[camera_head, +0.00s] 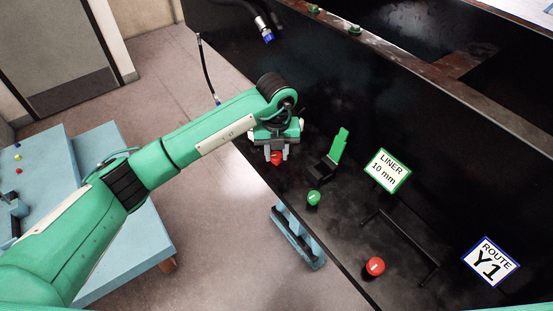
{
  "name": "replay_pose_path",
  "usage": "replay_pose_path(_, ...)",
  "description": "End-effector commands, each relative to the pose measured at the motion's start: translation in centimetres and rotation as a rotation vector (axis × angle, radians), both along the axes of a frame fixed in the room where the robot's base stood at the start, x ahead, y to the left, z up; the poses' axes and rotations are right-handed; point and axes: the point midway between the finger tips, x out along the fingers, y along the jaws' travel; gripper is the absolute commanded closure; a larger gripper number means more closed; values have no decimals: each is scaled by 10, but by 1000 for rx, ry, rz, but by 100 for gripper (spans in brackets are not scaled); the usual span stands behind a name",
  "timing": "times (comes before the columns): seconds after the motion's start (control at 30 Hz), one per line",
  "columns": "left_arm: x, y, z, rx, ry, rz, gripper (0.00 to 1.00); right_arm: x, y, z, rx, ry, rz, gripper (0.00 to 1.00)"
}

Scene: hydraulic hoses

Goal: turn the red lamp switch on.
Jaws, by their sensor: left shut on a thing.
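My left gripper (277,153) reaches in over the black bench ledge, pointing down. Its fingers are shut on a small red knob (277,159), partly hidden between the fingertips. A second red knob (375,266) stands on the ledge at the lower right, apart from the gripper. A green knob (313,198) stands between the two. I cannot tell from this view which red one is the lamp switch or how it is set. My right gripper is not in view.
A green upright plate in a black holder (338,146) stands just right of my gripper. Signs "LINER 10 mm" (387,170) and "ROUTE Y1" (490,262) stand farther right. A blue rack (298,238) is by the ledge edge. Blue-tipped hoses (267,36) hang above. A blue table (122,215) is left.

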Motion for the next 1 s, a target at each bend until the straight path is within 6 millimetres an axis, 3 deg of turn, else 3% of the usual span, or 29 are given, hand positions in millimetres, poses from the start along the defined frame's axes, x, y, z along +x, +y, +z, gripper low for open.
replay_pose_path(0.03,2,1,-6,0,-6,-43,92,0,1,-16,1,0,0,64)
replay_pose_path(0.73,1,1,-6,1,-5,-708,92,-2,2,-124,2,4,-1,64)
replay_pose_path(0.83,2,1,-5,1,-5,-799,92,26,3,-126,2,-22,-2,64)
replay_pose_path(1.0,1,1,-4,-1,-4,-941,92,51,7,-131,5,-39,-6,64)
